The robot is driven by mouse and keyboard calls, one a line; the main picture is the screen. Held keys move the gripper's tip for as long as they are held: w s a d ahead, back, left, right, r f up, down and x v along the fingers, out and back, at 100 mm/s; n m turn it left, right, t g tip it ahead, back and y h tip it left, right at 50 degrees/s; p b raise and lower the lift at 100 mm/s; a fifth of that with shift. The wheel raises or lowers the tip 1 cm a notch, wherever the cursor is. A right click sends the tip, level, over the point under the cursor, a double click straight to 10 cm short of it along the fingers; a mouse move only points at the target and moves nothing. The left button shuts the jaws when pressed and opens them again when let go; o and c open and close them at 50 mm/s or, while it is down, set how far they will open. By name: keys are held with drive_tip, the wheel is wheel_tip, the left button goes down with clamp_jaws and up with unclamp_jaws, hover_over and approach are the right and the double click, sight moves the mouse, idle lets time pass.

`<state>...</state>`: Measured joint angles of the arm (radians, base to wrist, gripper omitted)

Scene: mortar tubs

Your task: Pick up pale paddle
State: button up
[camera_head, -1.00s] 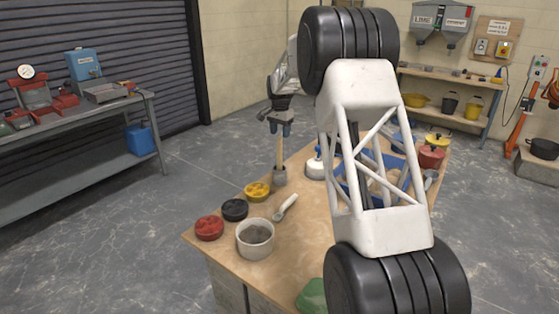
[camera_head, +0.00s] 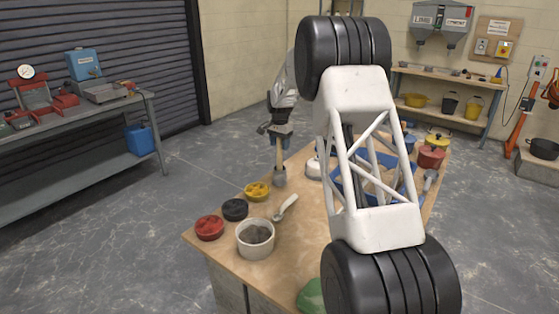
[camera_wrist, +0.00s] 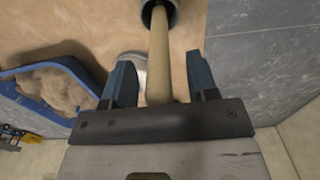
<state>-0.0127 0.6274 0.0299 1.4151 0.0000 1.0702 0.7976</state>
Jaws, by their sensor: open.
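The pale paddle (camera_head: 279,158) stands upright in a small grey cup (camera_head: 279,178) near the far left edge of the wooden table. In the wrist view the paddle (camera_wrist: 159,55) runs from the cup (camera_wrist: 170,8) down between my two blue fingers. My gripper (camera_head: 279,138) is at the paddle's upper end. In the wrist view my gripper (camera_wrist: 161,80) is open, with a gap on each side of the paddle. The paddle's lower end is hidden inside the cup.
Yellow (camera_head: 257,191), black (camera_head: 235,210) and red (camera_head: 209,228) tubs, a white pot (camera_head: 255,250) of grey material and a pale-handled tool (camera_head: 286,207) lie nearer. A blue tray (camera_wrist: 77,66) holds sandy material. My arm hides part of the table.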

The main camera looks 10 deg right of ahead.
drive_tip(key=shift+f, duration=0.3)
idle(0.4)
clamp_jaws()
